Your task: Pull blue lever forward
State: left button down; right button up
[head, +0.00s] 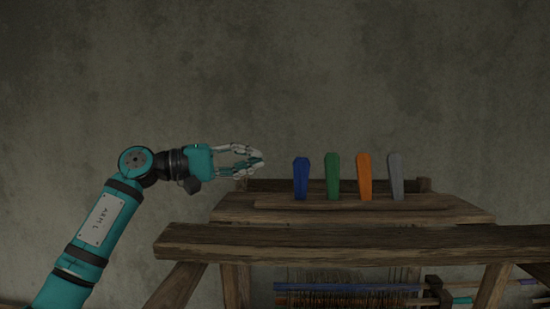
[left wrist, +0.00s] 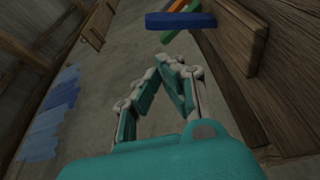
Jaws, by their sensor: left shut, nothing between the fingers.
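The blue lever (head: 301,178) stands nearly upright at the left end of a row of levers on top of the loom. In the left wrist view the blue lever (left wrist: 180,20) lies across the top of the picture, beyond the fingertips. My left gripper (head: 261,161) is to the left of the blue lever, near the height of its top, with a clear gap between them. Its fingers come together at the tips in the left wrist view (left wrist: 168,62), shut with nothing held. My right gripper shows in neither view.
A green lever (head: 332,176), an orange lever (head: 364,176) and a grey lever (head: 396,176) stand right of the blue one. A wooden beam (head: 350,243) crosses in front of them. Threads (head: 350,275) and coloured rods hang below. The space above the levers is clear.

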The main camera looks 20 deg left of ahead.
pick_arm(q)
jog(key=shift+v, duration=2.25)
